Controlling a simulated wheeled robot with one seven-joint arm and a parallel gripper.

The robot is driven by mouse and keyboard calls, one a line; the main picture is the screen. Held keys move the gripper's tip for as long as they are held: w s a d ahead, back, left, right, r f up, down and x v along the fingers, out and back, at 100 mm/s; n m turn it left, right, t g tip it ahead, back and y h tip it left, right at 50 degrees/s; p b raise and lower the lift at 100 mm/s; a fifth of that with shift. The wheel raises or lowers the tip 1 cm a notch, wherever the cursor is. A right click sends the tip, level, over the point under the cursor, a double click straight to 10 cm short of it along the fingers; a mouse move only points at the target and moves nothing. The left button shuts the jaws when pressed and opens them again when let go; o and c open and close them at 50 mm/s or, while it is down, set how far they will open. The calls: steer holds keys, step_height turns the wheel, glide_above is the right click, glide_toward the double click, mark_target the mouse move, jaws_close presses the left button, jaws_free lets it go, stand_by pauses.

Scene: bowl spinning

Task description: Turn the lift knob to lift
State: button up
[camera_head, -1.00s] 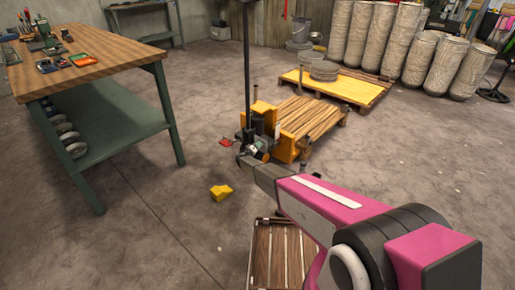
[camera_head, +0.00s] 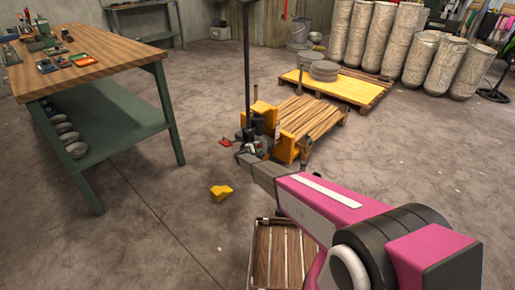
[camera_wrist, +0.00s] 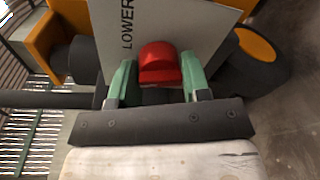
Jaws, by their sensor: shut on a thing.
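The red lift knob (camera_wrist: 160,64) sits on a grey plate (camera_wrist: 185,22) marked "LOWER", whose lettering runs sideways on the left. My gripper (camera_wrist: 158,76) has its two green fingers on either side of the knob and is shut on it. In the head view, my gripper (camera_head: 250,150) is at the near side of the orange pallet jack (camera_head: 284,149), below its tall black handle (camera_head: 246,70). The knob cannot be made out there.
A red pedal-like part (camera_head: 225,142) sticks out left of the jack. A yellow block (camera_head: 221,191) lies on the floor. A wooden pallet (camera_head: 310,118) is behind the jack, and a workbench (camera_head: 100,60) stands at left. Floor between bench and jack is mostly clear.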

steer(key=n+g, duration=0.1)
steer(key=n, duration=0.4)
steer(key=shift+a+r+n+h, duration=0.1)
steer(key=shift+n+h, duration=0.3)
stand_by(0.4)
steer(key=o, duration=0.9)
steer(key=shift+c, duration=0.2)
steer(key=v, duration=1)
steer(key=shift+s+a, duration=0.25)
steer(key=shift+s, duration=0.05)
